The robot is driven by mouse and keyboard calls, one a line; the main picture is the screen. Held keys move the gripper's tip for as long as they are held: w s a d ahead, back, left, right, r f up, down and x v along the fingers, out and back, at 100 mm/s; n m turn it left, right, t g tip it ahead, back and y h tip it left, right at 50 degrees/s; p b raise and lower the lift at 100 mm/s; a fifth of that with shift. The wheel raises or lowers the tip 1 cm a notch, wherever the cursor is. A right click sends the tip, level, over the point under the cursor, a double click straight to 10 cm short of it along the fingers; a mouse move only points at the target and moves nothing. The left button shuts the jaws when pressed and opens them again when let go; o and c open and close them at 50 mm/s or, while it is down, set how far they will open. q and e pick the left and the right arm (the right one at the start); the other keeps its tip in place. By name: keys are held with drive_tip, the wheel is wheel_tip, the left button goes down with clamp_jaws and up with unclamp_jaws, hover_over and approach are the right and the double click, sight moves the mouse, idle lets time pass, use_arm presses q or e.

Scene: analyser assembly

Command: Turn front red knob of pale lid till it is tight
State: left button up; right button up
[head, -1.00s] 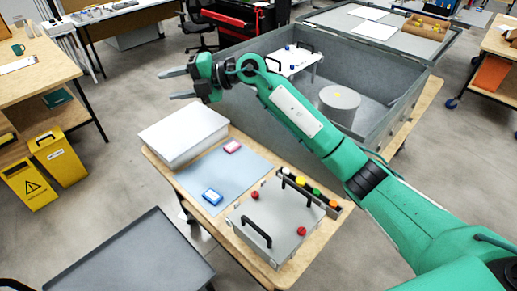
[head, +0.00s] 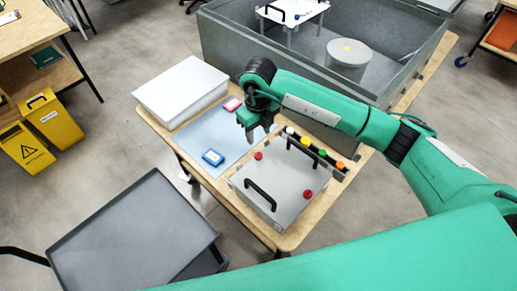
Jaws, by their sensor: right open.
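The pale lid (head: 280,192) is a light grey plate with black handles, lying on a box-like unit at the front of the wooden table. One red knob (head: 258,156) is at its far left corner and another red knob (head: 308,194) is at its near right side. My right gripper (head: 258,137) is open, its fingers pointing down, just beyond the far left knob in the picture. It appears above the lid's far edge, apart from both knobs, with nothing between its fingers. My left gripper is out of view.
A rack (head: 318,157) with several coloured caps runs along the lid's far right side. A white case (head: 182,90) stands behind left. A large grey bin (head: 400,97) is behind.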

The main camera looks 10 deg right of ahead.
sight(258, 154)
wheel_tip(258, 154, down, 9)
drive_tip(key=p, duration=0.2)
drive_tip(key=shift+f+p, duration=0.1)
drive_tip(key=shift+p, duration=0.3)
drive_tip(key=shift+f, duration=0.55)
clamp_jaws()
